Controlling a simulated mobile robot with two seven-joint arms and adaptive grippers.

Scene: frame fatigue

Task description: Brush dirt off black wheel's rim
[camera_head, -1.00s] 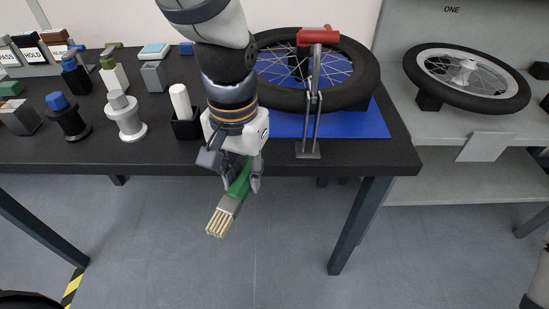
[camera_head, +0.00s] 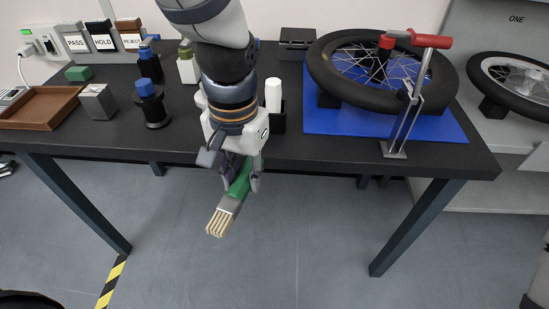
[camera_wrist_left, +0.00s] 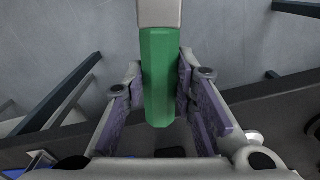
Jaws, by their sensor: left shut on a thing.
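The black wheel (camera_head: 322,78) lies flat, raised above a blue mat (camera_head: 335,123) on the right part of the black table. A red-handled clamp (camera_head: 408,110) stands at its front right and overlaps it in the head view. My left gripper (camera_head: 241,182) is shut on a brush with a green handle (camera_wrist_left: 158,85) and pale bristles (camera_head: 220,221). The brush hangs tilted down in front of the table's front edge, left of the wheel and apart from it. Dirt on the rim cannot be made out. My right gripper is not in view.
A black holder (camera_head: 279,122) with a white cylinder stands left of the mat. Several blocks and fixtures, a brown tray (camera_head: 42,107) and labelled boxes (camera_head: 103,37) fill the left side. Another wheel (camera_head: 490,72) lies on a grey shelf at right. The floor ahead is clear.

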